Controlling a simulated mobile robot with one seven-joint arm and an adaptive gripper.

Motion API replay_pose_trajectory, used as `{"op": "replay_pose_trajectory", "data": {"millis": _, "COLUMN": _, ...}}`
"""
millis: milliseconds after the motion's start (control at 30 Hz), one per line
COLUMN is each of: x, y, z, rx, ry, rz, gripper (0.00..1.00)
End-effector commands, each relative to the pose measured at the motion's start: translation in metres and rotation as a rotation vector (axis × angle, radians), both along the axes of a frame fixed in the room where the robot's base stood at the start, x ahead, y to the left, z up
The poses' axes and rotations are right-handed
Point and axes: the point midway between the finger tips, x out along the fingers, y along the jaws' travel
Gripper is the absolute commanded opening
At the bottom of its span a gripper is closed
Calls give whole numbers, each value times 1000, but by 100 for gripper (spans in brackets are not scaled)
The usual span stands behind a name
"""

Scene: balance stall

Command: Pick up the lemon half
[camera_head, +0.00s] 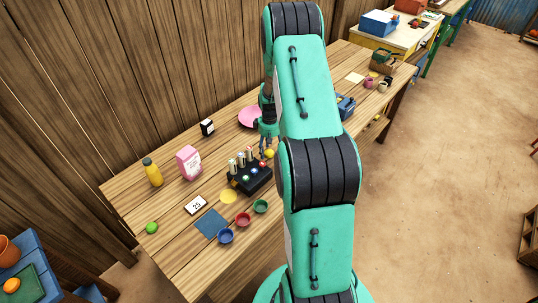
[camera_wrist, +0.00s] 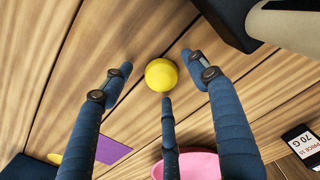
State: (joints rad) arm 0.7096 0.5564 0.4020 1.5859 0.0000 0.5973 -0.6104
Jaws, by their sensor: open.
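The lemon half (camera_wrist: 161,75) is a yellow rounded piece on the wooden table. In the wrist view it sits between the spread fingers of my gripper (camera_wrist: 158,77). One finger is to its left, one to its right, and a third just below it in the picture. I see no firm grip on it, and the fingers are open. In the head view a small yellow piece (camera_head: 269,154) shows beside my gripper (camera_head: 266,148), partly close behind my arm. Its cut face is not visible.
A pink plate (camera_head: 250,117) lies behind my gripper. A black rack (camera_head: 249,179) with several small cylinders stands close in front. A price card (camera_wrist: 306,147) is near the plate.

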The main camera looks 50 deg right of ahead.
Motion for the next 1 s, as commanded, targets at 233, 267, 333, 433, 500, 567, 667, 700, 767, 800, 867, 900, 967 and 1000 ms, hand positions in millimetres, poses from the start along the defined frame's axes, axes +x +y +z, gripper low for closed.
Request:
{"op": "replay_pose_trajectory", "data": {"millis": 233, "x": 0, "y": 0, "z": -6, "rx": 0, "ry": 0, "rz": 0, "gripper": 59}}
{"op": "replay_pose_trajectory", "data": {"millis": 267, "x": 0, "y": 0, "z": -6, "rx": 0, "ry": 0, "rz": 0, "gripper": 59}}
{"op": "replay_pose_trajectory", "data": {"millis": 333, "x": 0, "y": 0, "z": -6, "rx": 0, "ry": 0, "rz": 0, "gripper": 59}}
{"op": "replay_pose_trajectory", "data": {"millis": 433, "x": 0, "y": 0, "z": -6, "rx": 0, "ry": 0, "rz": 0, "gripper": 59}}
{"op": "replay_pose_trajectory", "data": {"millis": 500, "x": 0, "y": 0, "z": -6, "rx": 0, "ry": 0, "rz": 0, "gripper": 59}}
{"op": "replay_pose_trajectory", "data": {"millis": 567, "x": 0, "y": 0, "z": -6, "rx": 0, "ry": 0, "rz": 0, "gripper": 59}}
{"op": "replay_pose_trajectory", "data": {"millis": 667, "x": 0, "y": 0, "z": -6, "rx": 0, "ry": 0, "rz": 0, "gripper": 57}}
{"op": "replay_pose_trajectory", "data": {"millis": 700, "x": 0, "y": 0, "z": -6, "rx": 0, "ry": 0, "rz": 0, "gripper": 49}}
{"op": "replay_pose_trajectory", "data": {"millis": 767, "x": 0, "y": 0, "z": -6, "rx": 0, "ry": 0, "rz": 0, "gripper": 37}}
{"op": "replay_pose_trajectory", "data": {"millis": 800, "x": 0, "y": 0, "z": -6, "rx": 0, "ry": 0, "rz": 0, "gripper": 29}}
{"op": "replay_pose_trajectory", "data": {"millis": 867, "x": 0, "y": 0, "z": -6, "rx": 0, "ry": 0, "rz": 0, "gripper": 17}}
{"op": "replay_pose_trajectory", "data": {"millis": 900, "x": 0, "y": 0, "z": -6, "rx": 0, "ry": 0, "rz": 0, "gripper": 17}}
{"op": "replay_pose_trajectory", "data": {"millis": 967, "x": 0, "y": 0, "z": -6, "rx": 0, "ry": 0, "rz": 0, "gripper": 17}}
{"op": "replay_pose_trajectory", "data": {"millis": 1000, "x": 0, "y": 0, "z": -6, "rx": 0, "ry": 0, "rz": 0, "gripper": 16}}
